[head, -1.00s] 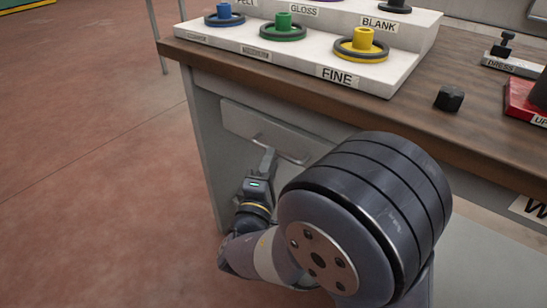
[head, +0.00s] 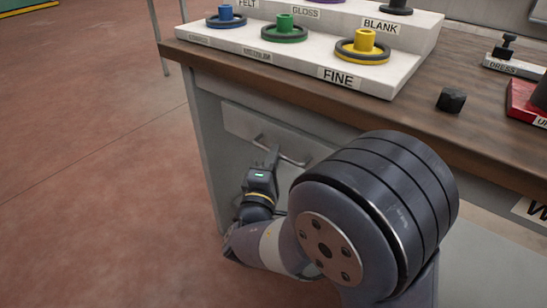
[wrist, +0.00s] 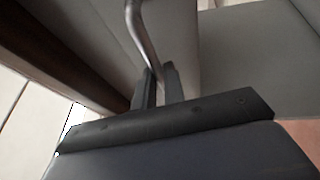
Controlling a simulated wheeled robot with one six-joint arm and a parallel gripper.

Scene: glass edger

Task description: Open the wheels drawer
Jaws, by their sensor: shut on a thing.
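A grey drawer front (head: 247,127) sits under the left end of the wooden-topped bench. It looks flush or nearly so; I cannot tell if there is a small gap. Its bar handle (head: 293,160) stands out from the front. My gripper (head: 273,155) is at the handle, shut on its bar, left of the handle's middle. In the wrist view the handle (wrist: 145,35) runs down between the two fingers of my gripper (wrist: 159,85). No label shows on the drawer front; my own arm hides the area to its right.
The bench top (head: 300,105) overhangs the drawer. On it stand a white stepped rack (head: 395,80) with colored wheels, a dark block (head: 451,100) and a red item (head: 525,103). A cut-off white label (head: 530,208) starts with W. Open floor (head: 90,190) lies to the left.

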